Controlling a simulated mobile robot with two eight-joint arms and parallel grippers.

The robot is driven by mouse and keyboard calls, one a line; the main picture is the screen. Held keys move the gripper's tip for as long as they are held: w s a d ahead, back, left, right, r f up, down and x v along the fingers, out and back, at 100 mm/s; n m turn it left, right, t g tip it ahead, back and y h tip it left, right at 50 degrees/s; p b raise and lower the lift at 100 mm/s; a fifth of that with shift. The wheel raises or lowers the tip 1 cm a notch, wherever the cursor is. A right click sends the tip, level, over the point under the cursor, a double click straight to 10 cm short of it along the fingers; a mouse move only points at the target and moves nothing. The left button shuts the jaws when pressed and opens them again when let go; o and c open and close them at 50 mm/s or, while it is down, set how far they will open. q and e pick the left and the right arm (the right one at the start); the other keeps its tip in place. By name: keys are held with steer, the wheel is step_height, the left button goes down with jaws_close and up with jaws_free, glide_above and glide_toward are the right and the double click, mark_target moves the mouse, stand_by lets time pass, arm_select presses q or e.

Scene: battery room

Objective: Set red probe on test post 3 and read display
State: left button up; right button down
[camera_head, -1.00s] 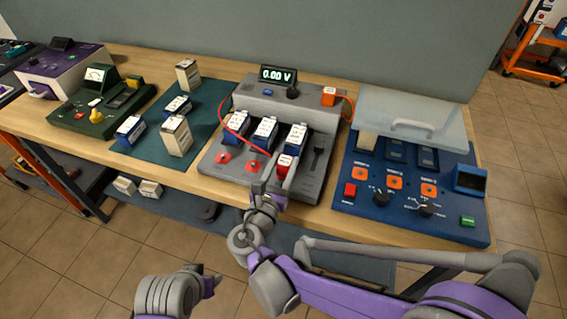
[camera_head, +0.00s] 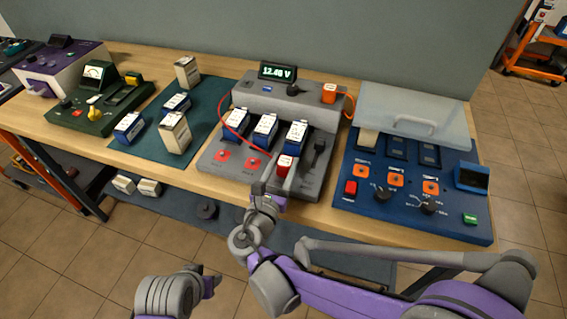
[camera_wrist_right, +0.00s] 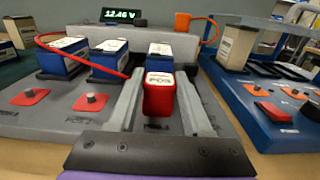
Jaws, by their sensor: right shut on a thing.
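The red probe (camera_head: 285,162) is upright between the fingers of my right gripper (camera_head: 283,172), at the front of the grey tester (camera_head: 315,182). In the right wrist view the red probe (camera_wrist_right: 159,98) fills the gap between the fingers. It stands in line with the rightmost blue battery, where a third post would be; its lower end and any post under it are hidden. Two other posts on red pads, left (camera_head: 222,155) and middle (camera_head: 252,162), are bare. The display (camera_head: 278,72) is lit and appears to read 12.46 V.
Three blue batteries (camera_head: 265,128) stand in the tester. A red wire (camera_head: 230,120) arcs over its left side. The blue tester with a clear lid (camera_head: 410,115) is close on the right. A green mat (camera_head: 205,105) with several batteries lies left.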

steer(key=c, duration=0.6)
jaws_free()
steer(key=shift+s, duration=0.1)
steer(key=v, duration=1)
steer(key=shift+s+a, duration=0.15)
steer(key=shift+s, duration=0.25)
steer(key=shift+a, duration=0.1)
